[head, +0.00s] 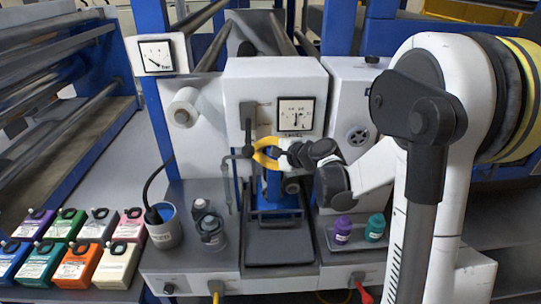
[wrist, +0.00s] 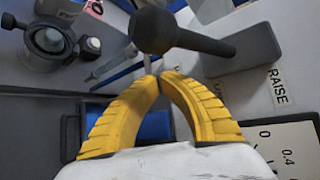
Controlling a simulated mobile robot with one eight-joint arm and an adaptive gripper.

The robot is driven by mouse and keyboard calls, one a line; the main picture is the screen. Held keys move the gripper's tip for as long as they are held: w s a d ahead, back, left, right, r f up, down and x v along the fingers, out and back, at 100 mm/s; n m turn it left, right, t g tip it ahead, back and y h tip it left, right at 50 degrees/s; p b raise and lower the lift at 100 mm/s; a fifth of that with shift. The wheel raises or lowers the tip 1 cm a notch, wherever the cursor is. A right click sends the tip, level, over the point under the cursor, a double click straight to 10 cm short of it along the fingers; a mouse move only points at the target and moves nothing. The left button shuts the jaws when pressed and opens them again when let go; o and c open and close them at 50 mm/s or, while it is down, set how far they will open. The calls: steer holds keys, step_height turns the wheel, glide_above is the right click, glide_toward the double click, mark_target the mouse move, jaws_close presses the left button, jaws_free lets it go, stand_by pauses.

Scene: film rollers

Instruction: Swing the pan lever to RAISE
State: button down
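The pan lever (head: 247,132) hangs from a grey block on the front of the white machine box, left of the square gauge. Its dark ball knob (wrist: 153,29) and dark arm (wrist: 208,42) show large in the wrist view, leading to the grey block (wrist: 243,50). The word RAISE (wrist: 277,87) is printed beside that block. My gripper (head: 254,154) has yellow fingers that curve together, tips almost meeting, with nothing visible held. In the wrist view the fingertips (wrist: 159,77) are just below the knob. Whether they touch it I cannot tell.
A cup (head: 163,229) and dark bottles (head: 208,228) stand on the left ledge. Purple (head: 342,230) and teal (head: 375,227) bottles stand on the right. Several coloured boxes (head: 76,257) lie at far left. A white roll (head: 184,108) juts out left of the lever.

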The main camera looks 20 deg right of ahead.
steer(key=s, duration=0.1)
steer(key=s+a+r, duration=0.1)
steer(key=s+r, duration=0.1)
steer(key=shift+a, duration=0.35)
steer(key=shift+s, duration=0.15)
steer(key=shift+r, duration=0.1)
steer(key=shift+s+r+g+p, duration=0.2)
steer(key=shift+g+p, duration=0.1)
steer(key=shift+p, duration=0.2)
steer(key=shift+r+p, duration=0.2)
steer(key=shift+p, duration=0.15)
steer(key=r+g+p, duration=0.1)
steer(key=p, duration=0.1)
steer(key=s+r+m+g+p, duration=0.1)
steer(key=r, duration=0.1)
steer(key=r+m+g+p, duration=0.1)
steer(key=p, duration=0.1)
steer(key=shift+s+a+r+g+p, duration=0.2)
steer(key=shift+s+a+g+p, duration=0.1)
steer(key=shift+s+g, duration=0.1)
step_height(320, 180, up, 4)
steer(key=m+g+y+p, duration=0.1)
steer(key=m+g+p, duration=0.1)
steer(key=g+p, duration=0.1)
glide_above(249, 145)
steer(key=s+d, duration=0.1)
steer(key=d, duration=0.1)
steer(key=shift+a+r, duration=0.15)
steer(key=shift+r, duration=0.05)
